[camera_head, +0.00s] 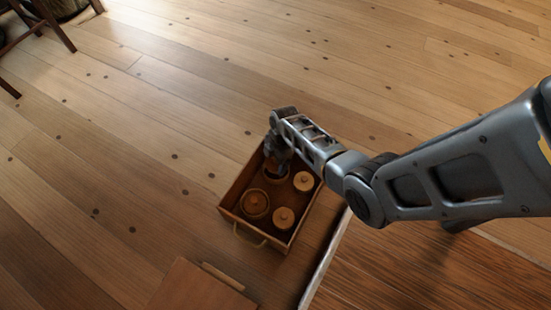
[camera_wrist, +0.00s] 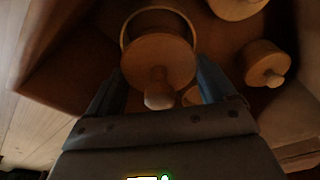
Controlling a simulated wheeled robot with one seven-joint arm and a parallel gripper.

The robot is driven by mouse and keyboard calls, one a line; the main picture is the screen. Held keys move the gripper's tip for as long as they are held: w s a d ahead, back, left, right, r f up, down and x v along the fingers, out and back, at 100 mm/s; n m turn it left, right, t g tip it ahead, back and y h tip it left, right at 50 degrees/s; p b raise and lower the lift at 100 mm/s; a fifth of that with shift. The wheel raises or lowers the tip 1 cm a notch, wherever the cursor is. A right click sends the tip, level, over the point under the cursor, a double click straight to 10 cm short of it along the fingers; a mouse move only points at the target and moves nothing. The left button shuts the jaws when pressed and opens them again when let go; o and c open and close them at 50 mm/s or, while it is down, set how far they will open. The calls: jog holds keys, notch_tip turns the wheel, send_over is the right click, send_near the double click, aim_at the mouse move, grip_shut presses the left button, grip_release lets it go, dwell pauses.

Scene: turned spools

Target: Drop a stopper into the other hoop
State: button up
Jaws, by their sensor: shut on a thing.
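My gripper (camera_head: 279,164) reaches down over the back of a wooden tray (camera_head: 239,186). In the wrist view its two fingers (camera_wrist: 158,78) are shut on a round wooden stopper (camera_wrist: 157,60) with a knob. The ring of a hoop (camera_wrist: 128,27) shows just behind the held stopper; how deep the stopper sits in it I cannot tell. Another hoop (camera_head: 246,208) at the tray's left has a stopper (camera_head: 256,200) inside it. Loose stoppers stand at the tray's front (camera_head: 283,217) and right (camera_head: 303,181). The arm hides part of the hoop below my gripper.
The tray has low walls and a handle (camera_head: 248,238) on its front side. A brown panel (camera_head: 195,290) lies in front of it. A pale edge strip (camera_head: 326,255) runs to its right. The plank floor (camera_head: 130,150) around is largely clear, with chair legs (camera_head: 50,25) at the far left.

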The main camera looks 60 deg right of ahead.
jog(key=shift+f+b, duration=0.65)
jog(key=shift+f, duration=0.7)
dwell(1.7)
jog(key=o, duration=0.9)
jog(key=shift+r, duration=0.2)
jog(key=shift+r+p, duration=0.35)
jog(key=shift+p, duration=0.25)
jog(key=shift+r, duration=0.3)
jog(key=shift+r+p, duration=3.4)
jog(key=shift+p, duration=0.1)
jog(key=shift+s, duration=0.1)
